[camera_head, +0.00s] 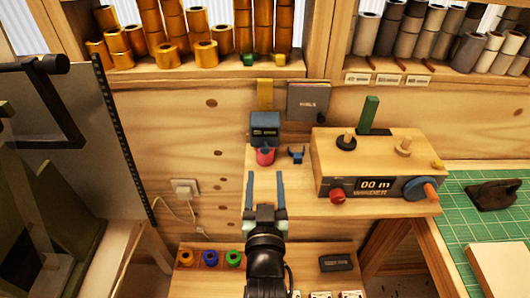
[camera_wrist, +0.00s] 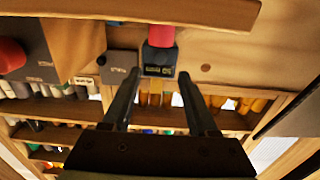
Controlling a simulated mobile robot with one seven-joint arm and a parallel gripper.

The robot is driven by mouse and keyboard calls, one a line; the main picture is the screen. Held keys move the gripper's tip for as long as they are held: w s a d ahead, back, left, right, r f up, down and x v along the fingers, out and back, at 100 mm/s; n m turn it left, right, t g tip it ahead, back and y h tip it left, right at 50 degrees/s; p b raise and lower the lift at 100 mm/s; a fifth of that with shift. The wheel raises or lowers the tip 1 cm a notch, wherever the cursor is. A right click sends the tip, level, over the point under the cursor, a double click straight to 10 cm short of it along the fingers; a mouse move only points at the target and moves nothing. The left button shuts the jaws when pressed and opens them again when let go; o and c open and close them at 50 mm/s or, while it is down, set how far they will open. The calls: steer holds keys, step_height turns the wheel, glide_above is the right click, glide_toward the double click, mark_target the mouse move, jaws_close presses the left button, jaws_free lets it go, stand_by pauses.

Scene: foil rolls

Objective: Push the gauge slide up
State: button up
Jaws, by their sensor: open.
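The gauge slide seems to be the dark blue block with a small display (camera_head: 265,128), set on the wooden wall at the foot of a yellow strip (camera_head: 265,92). A pink-red cylinder (camera_head: 265,156) sits directly below it. My gripper (camera_head: 265,176) is open and empty, in front of and below the block, with its two fingers apart and pointing toward the wall. In the wrist view, which looks upside down, the blue block (camera_wrist: 159,62) and the pink-red part (camera_wrist: 161,36) appear beyond and between my open fingers (camera_wrist: 159,76). I see no contact.
A wooden winder box (camera_head: 375,165) with a red knob and blue crank stands to the right. A small blue clip (camera_head: 296,154) lies on the ledge. A grey plate (camera_head: 308,101) hangs right of the strip. Shelves of gold rolls (camera_head: 200,52) are above.

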mark_target(265, 152)
steer(key=w, duration=0.7)
steer(key=shift+w, duration=0.1)
jaws_close()
stand_by(1.3)
